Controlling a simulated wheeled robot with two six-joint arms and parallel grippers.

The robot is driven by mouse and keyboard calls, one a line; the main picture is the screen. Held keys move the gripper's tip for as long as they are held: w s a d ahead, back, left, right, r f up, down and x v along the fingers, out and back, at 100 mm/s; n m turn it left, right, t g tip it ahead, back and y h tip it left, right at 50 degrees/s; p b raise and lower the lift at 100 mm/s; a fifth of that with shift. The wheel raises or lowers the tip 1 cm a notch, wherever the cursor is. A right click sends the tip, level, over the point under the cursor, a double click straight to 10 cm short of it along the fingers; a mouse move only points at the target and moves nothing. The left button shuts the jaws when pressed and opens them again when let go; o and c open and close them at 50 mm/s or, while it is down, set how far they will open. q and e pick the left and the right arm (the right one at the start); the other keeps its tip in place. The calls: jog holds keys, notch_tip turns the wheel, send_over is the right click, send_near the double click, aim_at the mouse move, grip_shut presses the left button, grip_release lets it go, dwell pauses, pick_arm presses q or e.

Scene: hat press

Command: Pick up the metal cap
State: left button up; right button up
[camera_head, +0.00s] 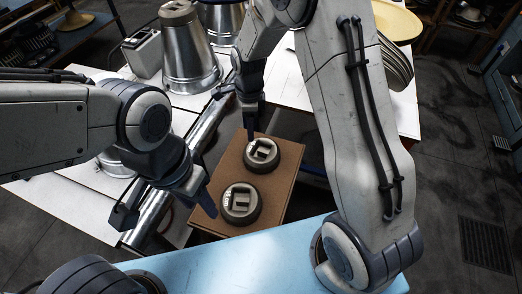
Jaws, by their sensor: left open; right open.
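Two round metal caps with raised square fittings lie on a brown board; one cap (262,153) is farther back and the other cap (240,203) is nearer. My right gripper (248,130) is open and points down just behind and above the farther cap; whether it touches the cap I cannot tell. My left gripper (165,210) is open and empty, to the left of the nearer cap and apart from it. One of its fingers reaches close to the board's left edge. Part of the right gripper's fingers is hard to make out.
The brown board (283,190) has bare room right of the caps. A silver metal bucket-like form (188,55) stands at the back left. A metal bar (150,217) runs left of the board. A yellow disc (396,20) lies at the back right. A light blue surface (240,270) is in front.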

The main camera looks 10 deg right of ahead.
jog(key=w+d+f+m, duration=0.3)
jog(key=d+f+m, duration=0.1)
jog(key=f+m, duration=0.1)
send_over(262, 149)
jog(key=f, duration=0.5)
jog(key=shift+w+a+p, duration=0.1)
jog(key=shift+a+p, duration=0.1)
jog(key=shift+p, duration=0.15)
jog(key=f, duration=0.1)
jog(key=f+p, duration=0.1)
jog(key=f, duration=0.2)
jog(key=shift+s+d+f+p, duration=0.15)
jog(key=shift+s+f+p, duration=0.15)
jog(key=shift+p, duration=0.05)
jog(key=shift+f, duration=0.6)
grip_shut()
jog(key=shift+w+r, duration=0.15)
